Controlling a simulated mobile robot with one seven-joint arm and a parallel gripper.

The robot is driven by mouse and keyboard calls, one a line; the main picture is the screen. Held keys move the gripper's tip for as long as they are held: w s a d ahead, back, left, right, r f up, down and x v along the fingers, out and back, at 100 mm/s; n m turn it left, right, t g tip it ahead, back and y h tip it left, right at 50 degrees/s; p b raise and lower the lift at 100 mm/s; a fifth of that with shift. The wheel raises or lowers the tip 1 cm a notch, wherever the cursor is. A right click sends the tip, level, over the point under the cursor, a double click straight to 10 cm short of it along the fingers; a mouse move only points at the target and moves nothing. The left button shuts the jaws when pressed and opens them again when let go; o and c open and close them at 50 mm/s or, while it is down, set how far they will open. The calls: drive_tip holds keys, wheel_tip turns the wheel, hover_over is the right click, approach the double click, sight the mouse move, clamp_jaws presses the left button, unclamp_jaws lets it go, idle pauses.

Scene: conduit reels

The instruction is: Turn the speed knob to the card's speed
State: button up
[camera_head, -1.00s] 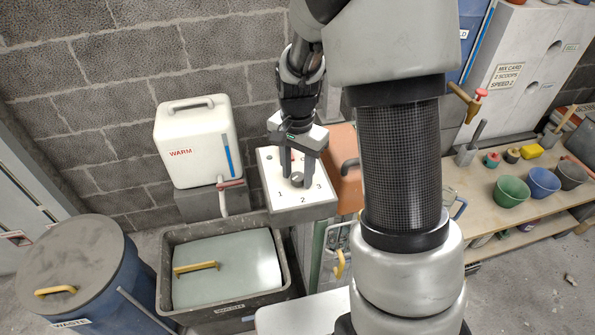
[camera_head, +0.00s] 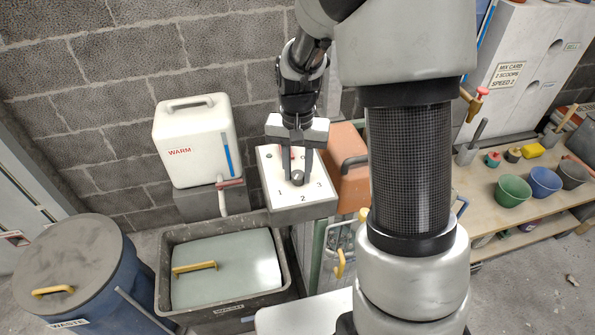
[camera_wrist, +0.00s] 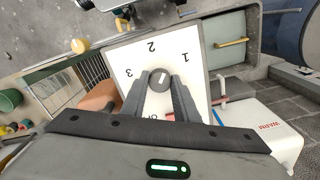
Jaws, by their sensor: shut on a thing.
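The speed knob (camera_head: 298,178) is a small dark round knob on a white panel (camera_head: 271,181) marked 1, 2 and 3. In the wrist view the knob (camera_wrist: 157,88) sits between the two fingers of my gripper (camera_wrist: 160,88), which is shut on it. A white mark on the knob's top seems to point between 1 and 2, nearer which I cannot tell. In the head view my gripper (camera_head: 298,180) reaches down onto the panel from above. The mix card (camera_head: 508,74) on the grey cabinet at right reads 2 scoops, speed 2.
A white WARM tank (camera_head: 192,140) with a red-handled tap stands left of the panel. A grey tub (camera_head: 168,270) with a pale lid is below left, beside a blue waste bin (camera_head: 80,270). A bench (camera_head: 478,205) with coloured bowls is at right.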

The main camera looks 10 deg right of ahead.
sight(298, 175)
drive_tip(key=n, duration=0.3)
drive_tip(key=shift+n, duration=0.3)
drive_tip(key=shift+n+b, duration=0.3)
drive_tip(key=shift+n, duration=1.5)
drive_tip(key=o, duration=1.1)
drive_tip(key=shift+c, duration=0.2)
wheel_tip(298, 175, up, 18)
drive_tip(key=shift+f, duration=0.2)
drive_tip(key=shift+p, duration=0.3)
